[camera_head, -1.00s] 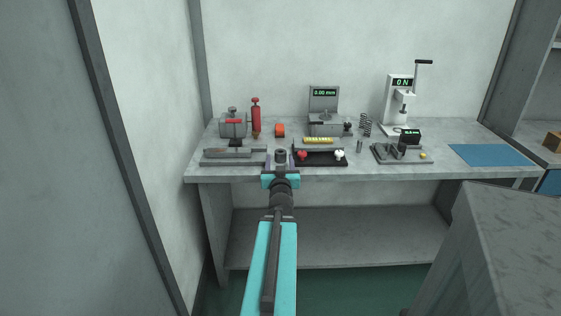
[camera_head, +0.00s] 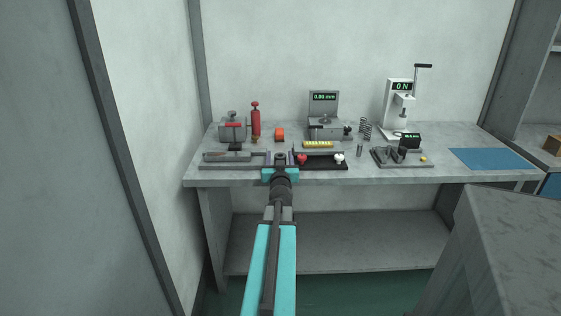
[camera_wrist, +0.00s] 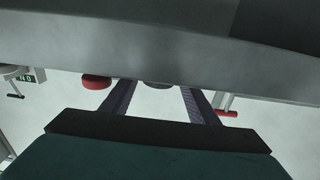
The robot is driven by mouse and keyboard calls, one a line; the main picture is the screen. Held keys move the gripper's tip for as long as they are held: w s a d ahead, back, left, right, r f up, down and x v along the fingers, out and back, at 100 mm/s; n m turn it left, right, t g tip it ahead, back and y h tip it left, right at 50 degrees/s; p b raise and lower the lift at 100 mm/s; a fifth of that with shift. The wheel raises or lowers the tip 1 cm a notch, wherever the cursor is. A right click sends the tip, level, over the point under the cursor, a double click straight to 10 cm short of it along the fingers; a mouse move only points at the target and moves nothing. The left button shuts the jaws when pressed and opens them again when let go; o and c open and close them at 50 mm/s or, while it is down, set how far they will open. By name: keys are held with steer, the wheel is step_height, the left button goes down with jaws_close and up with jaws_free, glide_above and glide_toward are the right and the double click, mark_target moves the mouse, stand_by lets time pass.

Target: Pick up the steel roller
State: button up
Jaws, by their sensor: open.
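A small upright grey metal cylinder (camera_head: 360,150) stands on the bench right of the black tray; it may be the steel roller, but it is too small to be sure. My gripper (camera_head: 280,158) is at the bench's front edge, left of this cylinder and apart from it. In the wrist view my gripper (camera_wrist: 157,98) shows two dark fingers spread apart, with nothing held. A dark rounded thing (camera_wrist: 158,85) shows between them, mostly hidden behind a grey band; I cannot tell what it is.
The bench (camera_head: 440,173) holds a grey vise (camera_head: 233,128), a red tool (camera_head: 255,120), an orange roll (camera_head: 279,134), a gauge stand (camera_head: 324,108), a spring (camera_head: 365,128) and a lever press (camera_head: 398,105). A black tray (camera_head: 325,166) lies close to my gripper. A blue mat (camera_head: 487,159) is clear.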

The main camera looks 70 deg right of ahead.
mark_target(280, 154)
steer(key=shift+d, duration=0.1)
steer(key=shift+x, duration=2.55)
steer(key=shift+s+f, duration=0.1)
steer(key=shift+s, duration=0.05)
steer(key=c, duration=1.2)
steer(key=shift+r+p, duration=1.25)
steer(key=shift+r, duration=0.5)
steer(key=shift+r+p, duration=0.25)
steer(key=shift+p, duration=0.05)
steer(key=s+a+p, duration=0.1)
steer(key=s+a, duration=0.2)
steer(key=s+a+p, duration=0.2)
steer(key=s+a, duration=0.1)
steer(key=s+a+r+p, duration=0.1)
steer(key=s+a, duration=0.2)
steer(key=shift+s, duration=0.35)
steer(key=shift+s+p, duration=0.15)
steer(key=shift+p, duration=1.1)
